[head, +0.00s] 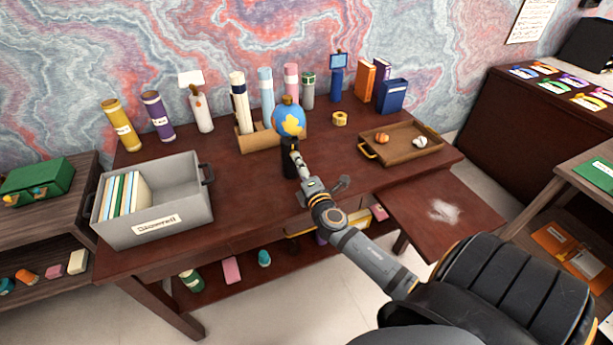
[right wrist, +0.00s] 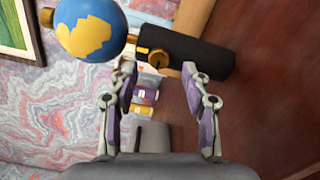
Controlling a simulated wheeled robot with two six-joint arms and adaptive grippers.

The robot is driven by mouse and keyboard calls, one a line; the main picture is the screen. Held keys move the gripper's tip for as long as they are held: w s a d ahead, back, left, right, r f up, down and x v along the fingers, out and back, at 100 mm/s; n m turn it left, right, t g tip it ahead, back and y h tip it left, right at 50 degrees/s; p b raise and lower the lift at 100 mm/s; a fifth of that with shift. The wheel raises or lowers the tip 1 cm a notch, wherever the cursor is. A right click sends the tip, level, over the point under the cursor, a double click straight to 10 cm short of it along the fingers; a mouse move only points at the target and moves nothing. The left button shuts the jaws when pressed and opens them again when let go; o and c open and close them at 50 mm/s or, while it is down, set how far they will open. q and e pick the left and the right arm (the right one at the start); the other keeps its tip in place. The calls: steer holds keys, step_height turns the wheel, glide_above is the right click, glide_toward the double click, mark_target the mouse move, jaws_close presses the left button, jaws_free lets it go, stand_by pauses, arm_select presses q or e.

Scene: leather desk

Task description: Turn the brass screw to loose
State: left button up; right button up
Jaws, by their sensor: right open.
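A small globe (head: 289,121), blue with a yellow patch, stands on a dark post (head: 287,168) near the middle of the desk. In the right wrist view the globe (right wrist: 88,30) is at the upper left and the black post (right wrist: 200,56) lies across the top. The brass screw (right wrist: 158,59) shows as a round knob at the post's globe end; in the head view I cannot make it out. My right gripper (right wrist: 158,70) is open, its two fingers apart with the screw in line with the gap. I cannot tell whether they touch it. My left gripper is out of view.
A grey bin (head: 190,208) with folders stands at the left of the desk (head: 250,205). A wooden tray (head: 400,155) with two small objects is at the right. Several upright tubes and a wooden holder (head: 262,143) stand behind the globe.

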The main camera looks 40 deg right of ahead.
steer(key=v, duration=0.8)
steer(key=shift+s, duration=0.4)
steer(key=shift+a, duration=0.15)
